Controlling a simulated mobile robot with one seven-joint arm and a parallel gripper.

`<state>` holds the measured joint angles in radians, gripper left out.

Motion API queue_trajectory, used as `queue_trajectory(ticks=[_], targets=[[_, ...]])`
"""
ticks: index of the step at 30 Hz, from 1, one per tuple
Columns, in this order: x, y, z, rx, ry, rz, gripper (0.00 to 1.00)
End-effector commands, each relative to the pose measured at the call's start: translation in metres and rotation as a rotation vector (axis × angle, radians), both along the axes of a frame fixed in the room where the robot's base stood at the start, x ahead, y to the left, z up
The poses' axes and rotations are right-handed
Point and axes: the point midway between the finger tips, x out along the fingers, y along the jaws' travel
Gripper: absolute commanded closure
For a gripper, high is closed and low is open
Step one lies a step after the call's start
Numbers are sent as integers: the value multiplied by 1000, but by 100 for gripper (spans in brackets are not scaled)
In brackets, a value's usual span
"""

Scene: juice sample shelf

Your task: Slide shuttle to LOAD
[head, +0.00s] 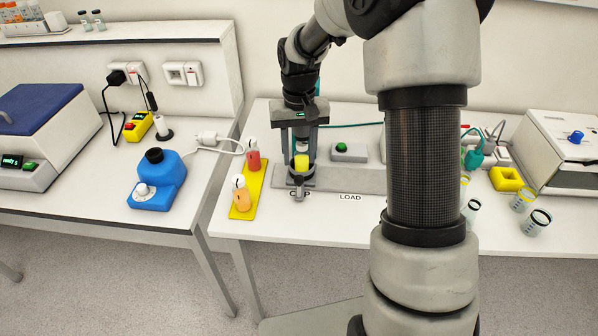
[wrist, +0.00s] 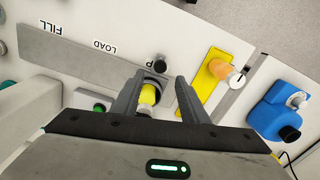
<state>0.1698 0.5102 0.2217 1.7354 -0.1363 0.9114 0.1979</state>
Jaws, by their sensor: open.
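The shuttle (head: 301,175) is a dark round holder with a yellow juice cup (head: 301,162) in it. It stands on the grey rail plate (head: 372,180) by the CAP label, left of the LOAD label (head: 350,197). A short dark-topped handle sticks out at its front. My gripper (head: 299,150) points down over it. In the wrist view my gripper (wrist: 161,78) is open, its fingers on either side of the yellow cup (wrist: 148,94). Whether they touch the holder I cannot tell. The LOAD label also shows in the wrist view (wrist: 104,47); the CAP label is partly hidden.
A yellow rack (head: 246,196) with a red and an orange bottle stands left of the shuttle. A grey box with a green button (head: 341,148) stands behind the rail. A FILL label (wrist: 43,28) lies beyond LOAD. My arm hides the rail's right part in the head view.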

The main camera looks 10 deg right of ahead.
Motion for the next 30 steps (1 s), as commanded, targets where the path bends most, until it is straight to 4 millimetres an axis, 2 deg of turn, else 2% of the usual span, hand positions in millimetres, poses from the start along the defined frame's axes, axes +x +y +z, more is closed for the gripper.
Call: queue_trajectory(ticks=[3, 9, 15, 23, 30], targets=[[-1, 0, -26, 0, 5, 1, 60], [-1, 0, -57, 0, 3, 0, 60], [0, 0, -69, 0, 0, 1, 60], [0, 0, -70, 0, -1, 1, 60], [0, 0, -70, 0, -1, 1, 99]])
